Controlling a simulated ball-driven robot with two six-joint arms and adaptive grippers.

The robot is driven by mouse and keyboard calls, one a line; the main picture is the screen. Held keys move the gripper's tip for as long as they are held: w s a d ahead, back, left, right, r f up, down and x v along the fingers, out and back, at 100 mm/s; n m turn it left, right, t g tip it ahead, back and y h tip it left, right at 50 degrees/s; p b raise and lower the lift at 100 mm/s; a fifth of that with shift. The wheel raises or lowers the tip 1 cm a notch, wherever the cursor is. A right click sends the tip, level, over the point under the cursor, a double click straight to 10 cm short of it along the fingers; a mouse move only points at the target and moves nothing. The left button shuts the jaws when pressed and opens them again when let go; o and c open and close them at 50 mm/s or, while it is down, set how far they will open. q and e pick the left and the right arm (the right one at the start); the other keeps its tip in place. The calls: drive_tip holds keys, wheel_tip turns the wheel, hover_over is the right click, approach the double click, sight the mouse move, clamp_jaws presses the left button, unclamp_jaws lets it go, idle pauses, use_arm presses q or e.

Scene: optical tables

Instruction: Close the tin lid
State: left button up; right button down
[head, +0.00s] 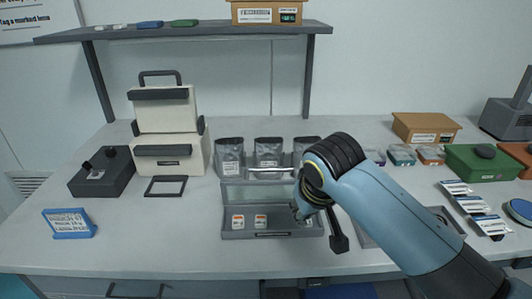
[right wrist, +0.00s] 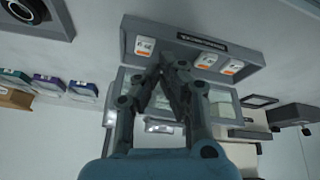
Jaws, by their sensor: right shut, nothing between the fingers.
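The grey tin (head: 233,235) stands on the table near its front edge. Its lid (head: 245,192) is open and stands up along the rear edge. Small white items with orange labels (head: 260,221) lie in the tin. My right gripper (head: 298,212) is at the tin's right part, in front of the lid, partly hidden by my own wrist. In the right wrist view the tin (right wrist: 255,58) shows turned over, and my right gripper's fingers (right wrist: 165,62) meet at their tips with nothing between them. I cannot tell whether they touch the tin. My left gripper is out of view.
Several grey pouches (head: 268,150) stand in a rack behind the tin. White cases (head: 170,155) and a dark box (head: 101,174) are at the left. A green box (head: 480,162) and a cardboard box (head: 425,128) are at the right.

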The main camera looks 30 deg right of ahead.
sight(271, 186)
drive_tip(key=w+d+r+m, duration=0.1)
drive_tip(key=w+r, duration=0.2)
drive_tip(key=w, duration=0.1)
drive_tip(key=w+r+m+p, duration=0.1)
drive_tip(key=w+r, duration=0.3)
drive_tip(key=w, duration=0.1)
drive_tip(key=w+d+r+m+t+h, duration=0.1)
drive_tip(key=w+r, duration=0.3)
drive_tip(key=w, duration=0.1)
drive_tip(key=shift+w+d, duration=0.2)
drive_tip(key=shift+d, duration=0.15)
drive_tip(key=w+x, duration=0.1)
drive_tip(key=x, duration=0.9)
drive_tip(key=shift+m, duration=0.3)
drive_tip(key=s+p, duration=0.1)
drive_tip(key=s+a+p, duration=0.2)
drive_tip(key=s, duration=0.1)
drive_tip(key=shift+r, duration=0.35)
